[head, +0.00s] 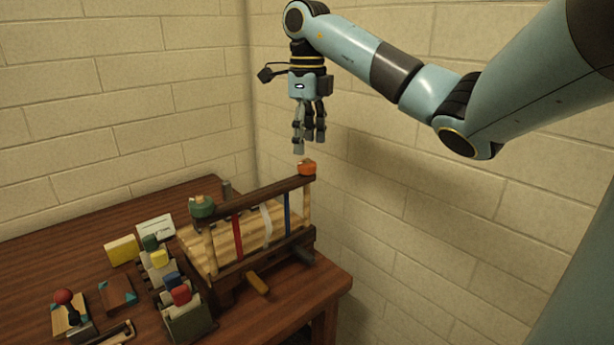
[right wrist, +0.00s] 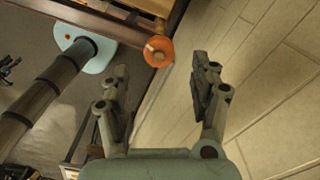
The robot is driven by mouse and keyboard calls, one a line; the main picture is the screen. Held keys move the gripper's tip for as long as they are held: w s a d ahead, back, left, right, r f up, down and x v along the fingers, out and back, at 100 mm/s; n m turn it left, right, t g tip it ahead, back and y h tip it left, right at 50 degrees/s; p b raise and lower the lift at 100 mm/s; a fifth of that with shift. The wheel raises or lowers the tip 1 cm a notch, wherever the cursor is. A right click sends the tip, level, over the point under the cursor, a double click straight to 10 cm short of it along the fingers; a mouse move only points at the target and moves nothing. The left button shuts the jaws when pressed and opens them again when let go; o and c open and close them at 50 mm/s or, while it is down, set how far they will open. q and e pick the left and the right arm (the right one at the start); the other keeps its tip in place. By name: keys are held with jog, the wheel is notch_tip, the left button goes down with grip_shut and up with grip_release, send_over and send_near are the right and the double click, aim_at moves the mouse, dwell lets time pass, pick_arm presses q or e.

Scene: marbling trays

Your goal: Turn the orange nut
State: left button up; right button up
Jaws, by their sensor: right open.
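The orange nut (head: 307,168) sits on top of the right end of the wooden press's upper bar (head: 262,194). My left gripper is in neither view.
A green nut (head: 202,206) sits on the bar's left end. A brick wall (head: 400,220) rises close to the press's right.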

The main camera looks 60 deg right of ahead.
aim_at(307, 160)
notch_tip(307, 160, down, 4)
jog(key=shift+r+b, duration=0.25)
jog(key=shift+b, duration=0.85)
jog(key=shift+f+p, duration=0.35)
jog(key=shift+p, duration=0.25)
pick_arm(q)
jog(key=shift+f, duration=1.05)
pick_arm(e)
jog(key=shift+f, duration=0.5)
jog(key=c, duration=1.2)
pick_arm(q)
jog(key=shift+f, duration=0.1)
pick_arm(e)
jog(key=m, duration=0.2)
jog(key=shift+m, duration=0.4)
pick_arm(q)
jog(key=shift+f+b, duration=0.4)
pick_arm(e)
jog(key=shift+m, duration=1.9)
